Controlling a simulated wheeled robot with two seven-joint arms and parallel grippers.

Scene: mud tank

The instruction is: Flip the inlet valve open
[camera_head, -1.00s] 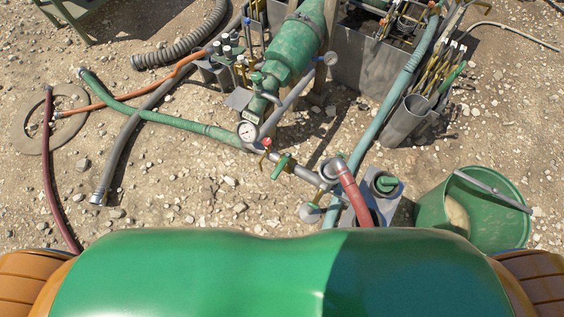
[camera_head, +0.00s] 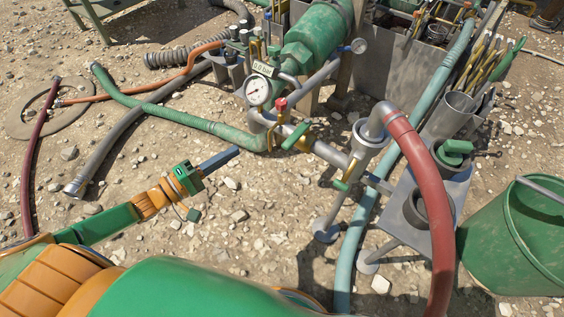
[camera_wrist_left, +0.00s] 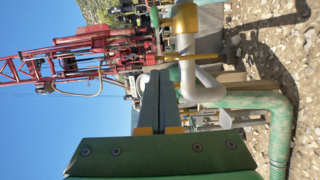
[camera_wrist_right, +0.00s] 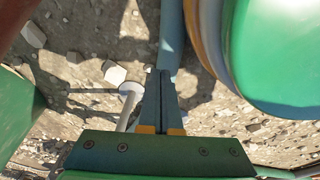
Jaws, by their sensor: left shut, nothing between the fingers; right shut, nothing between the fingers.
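A pipe with valves runs from the green pump (camera_head: 315,40) to the red hose (camera_head: 425,190). A green lever handle (camera_head: 297,136) sits on it below a red-topped valve (camera_head: 281,104); a smaller green handle (camera_head: 341,185) hangs nearer the red hose. I cannot tell for sure which one is the inlet valve. My left gripper (camera_head: 222,158) is shut and empty, left of the green lever and apart from it. In the left wrist view its shut fingers (camera_wrist_left: 158,75) point toward the grey pipe (camera_wrist_left: 203,85). My right gripper (camera_wrist_right: 158,72) is shut and empty, above the gravel.
A pressure gauge (camera_head: 258,91) stands beside the red-topped valve. A green hose (camera_head: 185,122) lies left of the pipe. A green bucket (camera_head: 515,240) stands at the right, and a blue-green hose (camera_head: 355,240) runs under the pipe. Gravel around my left gripper is open.

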